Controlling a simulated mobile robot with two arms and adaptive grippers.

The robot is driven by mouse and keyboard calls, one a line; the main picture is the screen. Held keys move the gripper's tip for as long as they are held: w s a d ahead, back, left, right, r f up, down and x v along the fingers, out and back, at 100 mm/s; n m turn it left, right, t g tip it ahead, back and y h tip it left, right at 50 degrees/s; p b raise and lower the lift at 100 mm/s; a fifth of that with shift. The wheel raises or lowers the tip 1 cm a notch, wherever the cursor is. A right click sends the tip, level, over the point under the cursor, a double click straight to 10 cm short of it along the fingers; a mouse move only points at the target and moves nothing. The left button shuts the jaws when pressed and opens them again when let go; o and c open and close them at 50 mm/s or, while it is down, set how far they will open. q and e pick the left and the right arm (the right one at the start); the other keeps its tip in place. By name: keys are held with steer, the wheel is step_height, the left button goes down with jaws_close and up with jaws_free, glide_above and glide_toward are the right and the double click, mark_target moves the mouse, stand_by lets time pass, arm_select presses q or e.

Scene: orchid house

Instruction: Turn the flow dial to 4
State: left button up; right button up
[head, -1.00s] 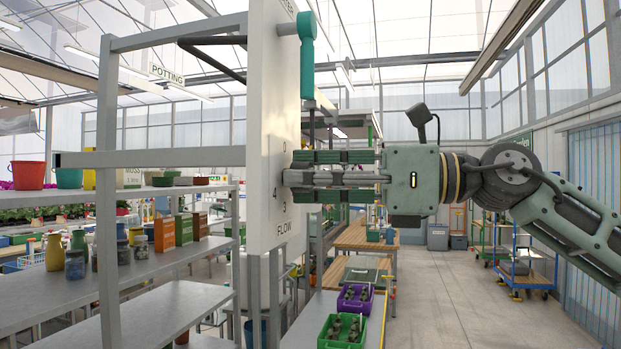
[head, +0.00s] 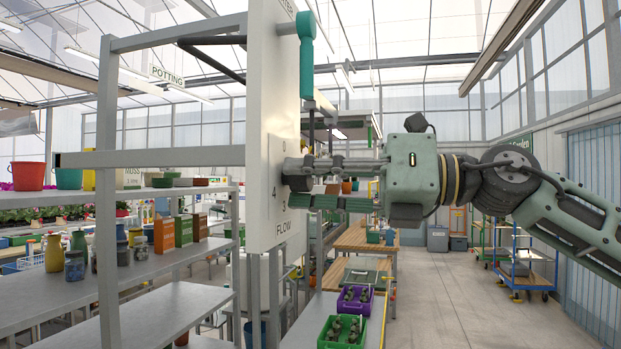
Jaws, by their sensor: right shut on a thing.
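The flow dial (head: 299,183) sticks out from a white panel (head: 268,110), seen nearly edge-on. Printed marks 0, 4 and 3 show around it, with the word FLOW below. My right gripper (head: 303,184) reaches in from the right and is shut on the dial, one finger above and one below. Only a dark bit of the dial shows between the fingers, and I cannot tell which number it points at. My left gripper is not in view.
A teal lever (head: 306,55) sits high on the same panel, above my right gripper. Grey shelves (head: 170,255) with pots and bottles stand at left. Below are a green crate (head: 342,333) and a purple crate (head: 355,299). The aisle floor at right is open.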

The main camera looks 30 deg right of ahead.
steer(key=m, duration=0.4)
steer(key=shift+a+m, duration=0.1)
steer(key=shift+m, duration=0.3)
steer(key=m, duration=0.5)
steer(key=m+p, duration=0.1)
steer(key=m, duration=0.2)
steer(key=shift+d+r+m+t+h, duration=0.25)
steer(key=shift+r+m+t+h, duration=0.05)
steer(key=shift+r+t, duration=0.1)
steer(key=shift+w+d+m+h+p, duration=0.15)
steer(key=shift+m+p, duration=1.8)
steer(key=shift+m, duration=1)
steer(key=shift+d+m+h+p, duration=0.1)
steer(key=shift+m+h+p, duration=0.1)
steer(key=shift+m+p, duration=2.25)
steer(key=shift+w+d+m+h+p, duration=0.15)
steer(key=shift+m+p, duration=1.35)
steer(key=shift+m, duration=1.9)
steer(key=shift+a, duration=0.1)
steer(key=shift+f, duration=0.1)
